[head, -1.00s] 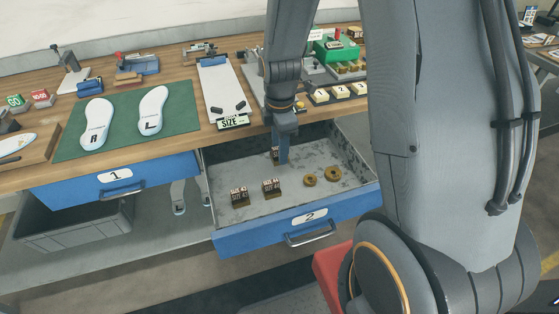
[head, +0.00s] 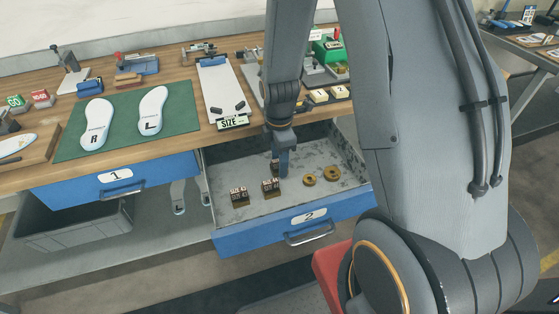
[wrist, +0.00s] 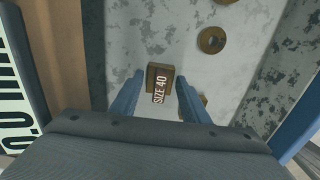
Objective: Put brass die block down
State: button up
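In the wrist view the block (wrist: 152,76) sits between my two fingertips, label facing the camera. My gripper (head: 281,170) points down into the drawer, its fingers close against the block's sides. The block is partly hidden by a finger in the head view. I cannot tell whether its underside touches the drawer floor.
Two labelled die blocks (head: 238,197) (head: 271,189) stand nearer the drawer front. Two brass rings (head: 309,180) (head: 331,174) lie to the right.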

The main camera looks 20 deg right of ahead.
jog(key=shift+o, duration=0.6)
notch_tip(320, 180, up, 11)
jog(key=b, duration=0.1)
jog(key=s+r+m, duration=0.4)
jog(key=s+m, duration=0.9)
jog(key=m, duration=0.5)
dwell(0.6)
